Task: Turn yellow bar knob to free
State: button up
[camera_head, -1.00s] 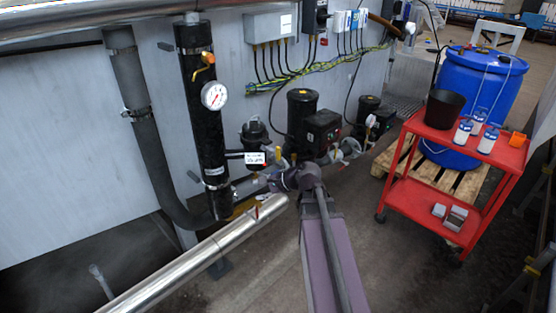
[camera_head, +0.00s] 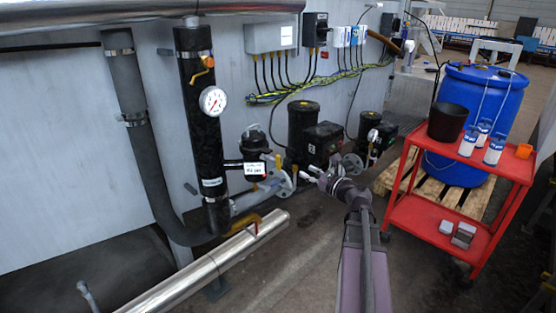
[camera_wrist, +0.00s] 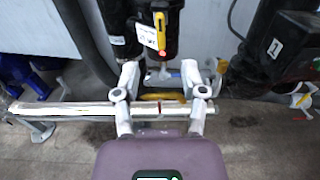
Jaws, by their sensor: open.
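A yellow bar knob (camera_head: 278,161) stands upright beside a white label on a black pump housing in the head view. It shows near the top of the wrist view (camera_wrist: 159,22), with a small red spot below it. My gripper (camera_wrist: 160,72) is open and empty, with its two fingers spread below the knob in the picture, apart from it. In the head view my gripper (camera_head: 312,174) is right of the knob and slightly lower. The knob's marked positions are too small to read.
A horizontal yellow handle (camera_wrist: 163,96) is by the silver pipe (camera_head: 215,262). A dark column (camera_head: 203,135) with a gauge (camera_head: 213,101) stands left. A red cart (camera_head: 413,215) and blue barrel (camera_head: 486,90) stand right. Open floor lies in front of the pump.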

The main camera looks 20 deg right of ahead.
aim_at(281, 158)
jog(key=shift+w, duration=0.1)
jog(key=x, duration=1.3)
jog(key=shift+w+a, duration=0.15)
jog(key=shift+w, duration=0.15)
